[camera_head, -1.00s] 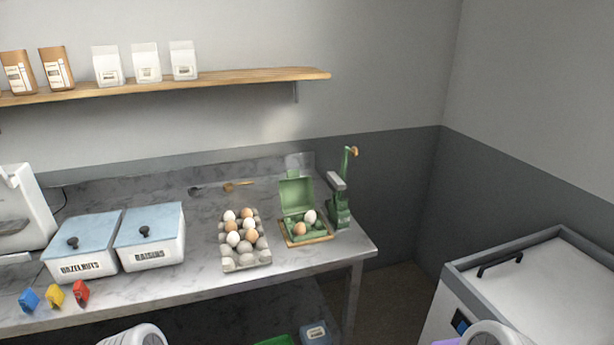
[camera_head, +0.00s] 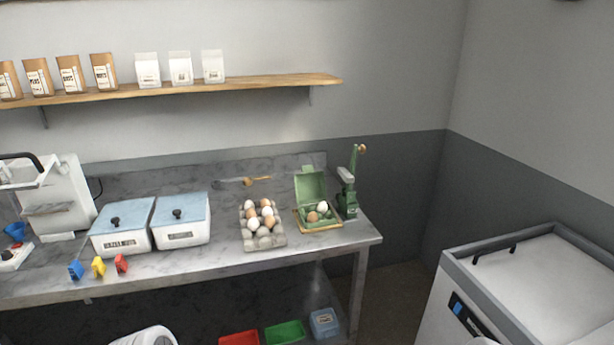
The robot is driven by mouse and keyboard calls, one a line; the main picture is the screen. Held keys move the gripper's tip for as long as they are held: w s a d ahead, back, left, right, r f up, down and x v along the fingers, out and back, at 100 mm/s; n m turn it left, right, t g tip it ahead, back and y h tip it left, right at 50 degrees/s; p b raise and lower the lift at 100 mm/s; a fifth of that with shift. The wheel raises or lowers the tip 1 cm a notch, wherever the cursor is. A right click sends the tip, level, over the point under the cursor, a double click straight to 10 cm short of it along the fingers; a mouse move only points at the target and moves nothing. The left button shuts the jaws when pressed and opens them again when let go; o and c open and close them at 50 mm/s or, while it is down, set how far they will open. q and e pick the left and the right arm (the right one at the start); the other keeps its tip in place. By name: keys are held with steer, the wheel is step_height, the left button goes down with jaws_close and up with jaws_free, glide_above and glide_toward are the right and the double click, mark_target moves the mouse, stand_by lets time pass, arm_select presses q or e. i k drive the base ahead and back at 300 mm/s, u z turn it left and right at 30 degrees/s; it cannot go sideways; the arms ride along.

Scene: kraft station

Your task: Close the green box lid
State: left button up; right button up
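The green box (camera_head: 322,223) stands on a small wooden board near the right end of the marble counter. Its lid (camera_head: 310,187) is open and stands upright at the back. A brown egg and a white egg show inside the box. No gripper fingers are in view. Only a white rounded part of my own body shows at the bottom edge, left of the middle, well below and away from the box.
A grey carton of eggs (camera_head: 262,228) stands left of the green box. A green press-like device (camera_head: 348,193) stands close on its right. Blue-lidded bins (camera_head: 182,221) and coloured clips (camera_head: 98,267) are further left. A white chest (camera_head: 530,280) stands at right.

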mark_target(310, 185)
steer(key=u, duration=0.7)
steer(key=i, duration=1)
steer(key=z, duration=0.35)
